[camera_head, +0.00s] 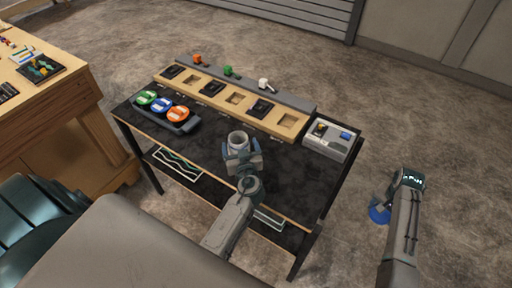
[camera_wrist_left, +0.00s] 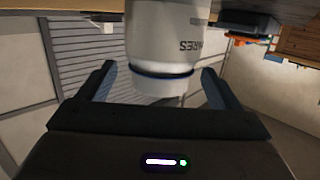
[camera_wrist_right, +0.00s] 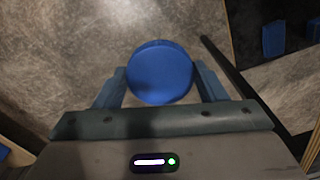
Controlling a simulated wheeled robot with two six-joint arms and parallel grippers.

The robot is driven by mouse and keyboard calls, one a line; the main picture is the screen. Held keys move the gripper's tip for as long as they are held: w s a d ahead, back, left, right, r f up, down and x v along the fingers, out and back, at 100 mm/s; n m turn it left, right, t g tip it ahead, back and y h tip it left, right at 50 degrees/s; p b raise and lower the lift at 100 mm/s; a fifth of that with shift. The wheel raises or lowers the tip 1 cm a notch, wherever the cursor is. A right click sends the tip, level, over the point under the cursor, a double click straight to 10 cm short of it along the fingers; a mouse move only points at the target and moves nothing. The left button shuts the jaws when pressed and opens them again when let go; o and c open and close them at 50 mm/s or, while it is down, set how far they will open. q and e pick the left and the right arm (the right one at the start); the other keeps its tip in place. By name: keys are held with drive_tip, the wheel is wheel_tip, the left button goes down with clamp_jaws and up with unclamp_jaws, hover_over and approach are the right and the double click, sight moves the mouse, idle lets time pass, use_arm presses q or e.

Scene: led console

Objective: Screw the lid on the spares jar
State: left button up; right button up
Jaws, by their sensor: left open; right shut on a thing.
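The white spares jar (camera_head: 238,137) stands upright and open-topped on the black table. In the left wrist view the jar (camera_wrist_left: 165,40) shows part of its printed label and a dark blue ring, and appears upside down. My left gripper (camera_head: 242,156) is open, with its fingers (camera_wrist_left: 160,82) on either side of the jar, apparently with gaps. The round blue lid (camera_head: 379,212) is in my right gripper (camera_head: 388,202), out past the table's right side. In the right wrist view the lid (camera_wrist_right: 160,72) sits between the fingers of the right gripper (camera_wrist_right: 160,88).
A dark tray (camera_head: 184,125) with green, blue and orange round pieces is at the table's left. A tan console (camera_head: 213,100) with square sockets runs along the back. A grey box (camera_head: 325,145) stands at the right end. The table's front right is clear.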

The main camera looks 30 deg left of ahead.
sight(237, 134)
use_arm(q)
drive_tip(key=p+x, duration=0.1)
drive_tip(key=x, duration=0.1)
drive_tip(key=p+x, duration=0.2)
drive_tip(key=shift+a+r, duration=0.15)
drive_tip(key=shift+r, duration=0.25)
use_arm(e)
wheel_tip(237, 134, up, 4)
drive_tip(key=shift+f, duration=0.25)
use_arm(q)
drive_tip(key=shift+w+a+f, duration=0.2)
drive_tip(key=shift+w+a, duration=0.05)
drive_tip(key=shift+w, duration=0.05)
drive_tip(key=shift+c, duration=0.5)
drive_tip(key=c, duration=1.1)
drive_tip(key=shift+r, duration=0.1)
